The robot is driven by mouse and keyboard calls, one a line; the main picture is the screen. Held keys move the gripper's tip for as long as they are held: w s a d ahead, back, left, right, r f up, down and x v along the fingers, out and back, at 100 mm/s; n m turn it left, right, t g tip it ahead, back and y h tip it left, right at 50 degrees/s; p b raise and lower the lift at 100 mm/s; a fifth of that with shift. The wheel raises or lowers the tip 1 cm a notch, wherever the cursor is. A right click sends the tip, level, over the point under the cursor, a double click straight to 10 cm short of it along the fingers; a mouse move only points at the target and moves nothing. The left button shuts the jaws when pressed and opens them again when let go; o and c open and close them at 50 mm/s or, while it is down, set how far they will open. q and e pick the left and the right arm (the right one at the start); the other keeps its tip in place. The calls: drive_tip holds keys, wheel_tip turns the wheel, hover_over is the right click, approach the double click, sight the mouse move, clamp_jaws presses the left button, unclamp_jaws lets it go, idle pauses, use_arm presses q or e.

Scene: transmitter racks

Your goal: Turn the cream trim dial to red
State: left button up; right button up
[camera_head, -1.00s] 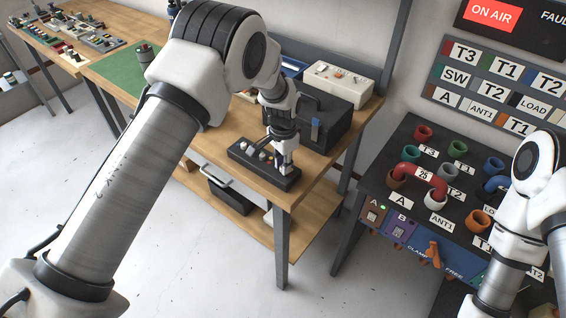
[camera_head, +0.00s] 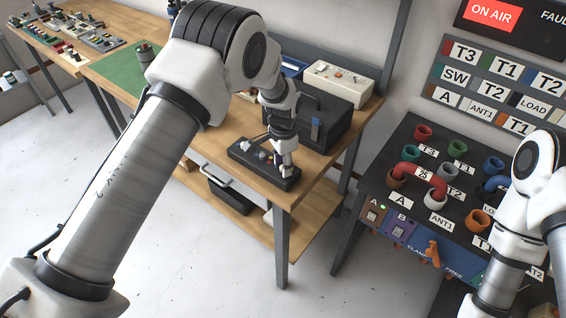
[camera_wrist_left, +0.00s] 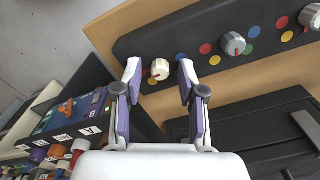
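The cream trim dial (camera_wrist_left: 160,68) sits near the end of a long black dial panel in the left wrist view. In the head view my left gripper (camera_head: 285,168) points down at the right end of the black dial panel (camera_head: 245,158) and hides the cream dial. My right arm shows at the right edge; its gripper is out of view.
A grey dial (camera_wrist_left: 232,43) with its own coloured dots sits beside the cream one. A black case (camera_head: 325,115) and a cream box (camera_head: 338,84) stand behind on the wooden bench (camera_head: 215,128). A patch panel (camera_head: 410,150) with coloured sockets is at the right.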

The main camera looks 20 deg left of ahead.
use_arm(q)
wheel_tip(320, 180, up, 12)
idle(0.6)
